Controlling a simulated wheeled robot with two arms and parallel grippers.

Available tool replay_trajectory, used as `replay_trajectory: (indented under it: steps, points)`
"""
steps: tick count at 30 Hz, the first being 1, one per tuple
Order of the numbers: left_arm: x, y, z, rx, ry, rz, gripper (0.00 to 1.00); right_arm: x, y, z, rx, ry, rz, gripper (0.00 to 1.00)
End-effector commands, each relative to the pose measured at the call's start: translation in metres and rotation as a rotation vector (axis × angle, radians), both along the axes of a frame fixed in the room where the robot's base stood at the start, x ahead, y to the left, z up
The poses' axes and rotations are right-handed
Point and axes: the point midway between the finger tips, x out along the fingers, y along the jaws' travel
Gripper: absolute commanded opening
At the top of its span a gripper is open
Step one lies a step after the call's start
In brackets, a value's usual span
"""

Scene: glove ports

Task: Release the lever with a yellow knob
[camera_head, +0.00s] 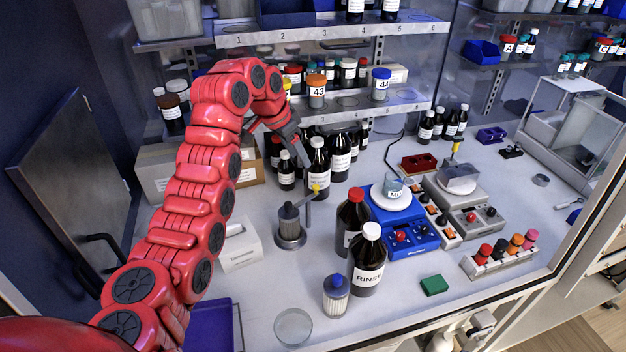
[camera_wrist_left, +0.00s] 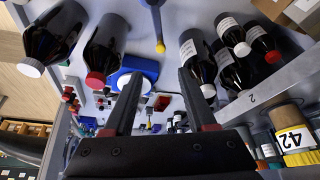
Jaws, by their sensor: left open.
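A lever with a yellow knob (camera_head: 315,188) belongs to a small metal press (camera_head: 290,228) on the bench, left of the dark bottles. In the left wrist view the yellow knob (camera_wrist_left: 160,47) hangs on its grey arm, beyond and between my fingertips. My left gripper (camera_head: 303,158) reaches down from above, over the bottles behind the press. It is open and empty, apart from the knob; both fingers (camera_wrist_left: 158,78) show spread in the left wrist view. My right gripper is not in view.
Brown bottles (camera_head: 319,170) stand close behind the lever. A red-capped bottle (camera_head: 351,218) and a white-capped RINSE bottle (camera_head: 369,262) stand to its right. A shelf (camera_head: 330,110) with jars is near my left wrist.

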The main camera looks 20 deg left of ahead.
Motion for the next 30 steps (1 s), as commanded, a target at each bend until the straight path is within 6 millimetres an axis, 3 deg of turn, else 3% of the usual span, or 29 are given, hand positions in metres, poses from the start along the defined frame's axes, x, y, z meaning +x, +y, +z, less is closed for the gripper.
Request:
replay_trajectory:
  steps: [15, 21, 30]
  points:
    - [0.034, -0.023, -0.099, 0.003, 0.005, 0.000, 0.57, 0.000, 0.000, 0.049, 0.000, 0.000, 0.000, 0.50]
    - [0.040, -0.026, -0.116, 0.003, 0.000, 0.001, 0.57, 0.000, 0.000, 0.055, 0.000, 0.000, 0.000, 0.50]
    - [0.042, -0.027, -0.122, 0.003, -0.002, 0.002, 0.57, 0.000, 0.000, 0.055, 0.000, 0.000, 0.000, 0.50]
